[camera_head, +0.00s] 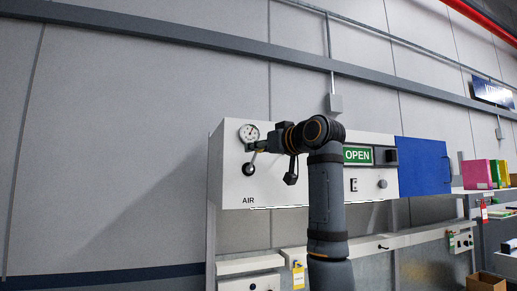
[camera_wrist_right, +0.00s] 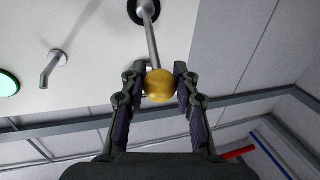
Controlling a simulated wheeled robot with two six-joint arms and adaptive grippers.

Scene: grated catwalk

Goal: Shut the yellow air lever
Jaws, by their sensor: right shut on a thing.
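The air lever (camera_head: 252,160) is on the white panel above the AIR label. Its thin metal rod rises from a dark round pivot and tilts up to the right. In the right wrist view the lever's yellow ball knob (camera_wrist_right: 159,87) sits at the end of the rod, which runs to a black pivot. My right gripper (camera_head: 259,146) reaches the knob from the right. In the right wrist view its two fingers (camera_wrist_right: 160,95) flank the knob and are shut on it. The head view partly hides the knob behind the gripper. My left gripper is not in view.
A round gauge (camera_head: 249,132) sits just above the lever. A green OPEN sign (camera_head: 358,156) is on the panel right of my arm. A blue panel (camera_head: 424,166) and colored binders (camera_head: 478,174) stand further right. A counter (camera_head: 390,241) runs below. The wall at left is bare.

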